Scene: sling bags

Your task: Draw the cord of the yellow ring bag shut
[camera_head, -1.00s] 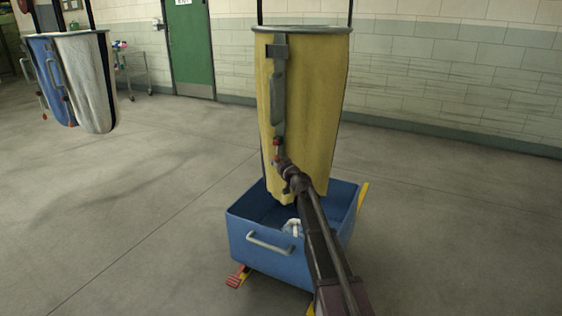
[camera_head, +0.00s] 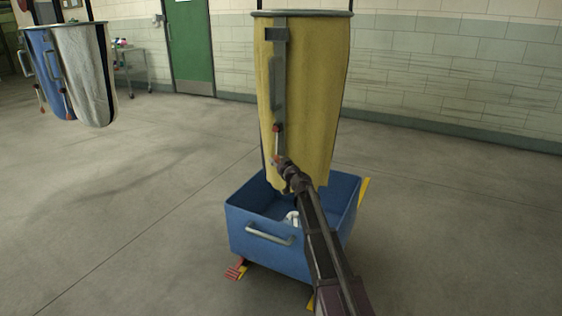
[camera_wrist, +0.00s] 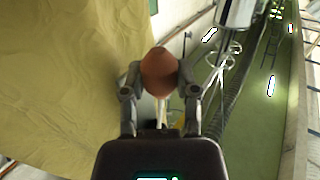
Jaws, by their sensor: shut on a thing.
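The yellow ring bag (camera_head: 310,90) hangs upright from a grey ring (camera_head: 330,13), its lower end over a blue bin. A grey strip with a handle (camera_head: 275,85) runs down its left front, with a small red piece (camera_head: 276,128) near the strip's lower end. My gripper (camera_head: 279,161) is just below that red piece, at the bag's lower left. In the wrist view my gripper (camera_wrist: 160,85) is shut on a reddish-brown knob (camera_wrist: 160,70), beside the yellow cloth (camera_wrist: 65,75). The cord itself is too small to make out clearly.
The blue bin (camera_head: 250,238) stands on the floor under the bag, with red and yellow feet and something pale inside. A blue bag (camera_head: 45,70) and a white bag (camera_head: 85,75) hang at the left. A small trolley (camera_head: 130,65) stands behind. The floor between is clear.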

